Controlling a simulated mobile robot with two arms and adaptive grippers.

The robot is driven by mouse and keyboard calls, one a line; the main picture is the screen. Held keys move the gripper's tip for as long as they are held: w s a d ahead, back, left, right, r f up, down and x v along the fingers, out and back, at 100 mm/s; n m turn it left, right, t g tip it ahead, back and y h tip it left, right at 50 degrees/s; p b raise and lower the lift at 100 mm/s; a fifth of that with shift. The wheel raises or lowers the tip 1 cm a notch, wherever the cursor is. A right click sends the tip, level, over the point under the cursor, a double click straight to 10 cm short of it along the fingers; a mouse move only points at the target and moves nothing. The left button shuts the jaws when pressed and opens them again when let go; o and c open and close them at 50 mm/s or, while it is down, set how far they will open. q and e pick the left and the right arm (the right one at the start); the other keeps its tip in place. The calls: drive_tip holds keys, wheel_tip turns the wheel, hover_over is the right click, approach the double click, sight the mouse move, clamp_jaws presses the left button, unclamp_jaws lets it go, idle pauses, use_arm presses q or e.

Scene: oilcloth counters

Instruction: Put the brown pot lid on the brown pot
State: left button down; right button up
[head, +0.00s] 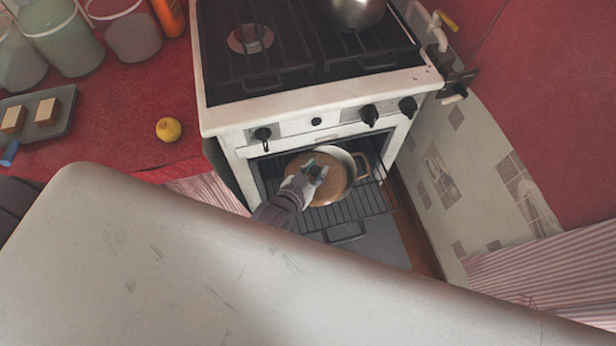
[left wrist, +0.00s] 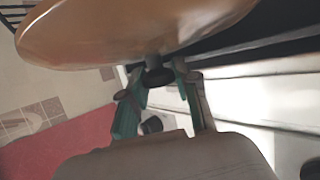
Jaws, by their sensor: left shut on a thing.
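The brown pot lid (head: 327,186) is held by its dark knob in my left gripper (head: 316,170). It also shows large at the top of the left wrist view (left wrist: 140,30), where the left gripper (left wrist: 160,75) is shut on the knob. The brown pot (head: 360,172) stands on the oven rack, inside the open oven. In the head view the lid overlaps the pot, with the pot's pale inside and right handle showing to the right of it. I cannot tell whether lid and pot touch. My right gripper is not in view.
The white stove (head: 300,118) has its oven door (head: 372,243) open, with a wire rack (head: 345,213) over it. A metal pot (head: 352,10) is on the stovetop.

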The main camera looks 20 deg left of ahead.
sight(329, 163)
use_arm(q)
drive_tip(key=b+x, duration=0.2)
drive_tip(key=x, duration=0.1)
drive_tip(key=shift+w+d+f, duration=0.15)
drive_tip(key=shift+w+d, duration=0.05)
drive_tip(key=shift+d, duration=0.25)
drive_tip(key=shift+w+d+b, duration=0.3)
drive_tip(key=shift+w, duration=0.3)
drive_tip(key=shift+w+d, duration=0.2)
drive_tip(key=shift+w, duration=0.25)
drive_tip(key=shift+f, duration=0.4)
drive_tip(key=c, duration=0.8)
unclamp_jaws()
drive_tip(key=shift+o, duration=0.2)
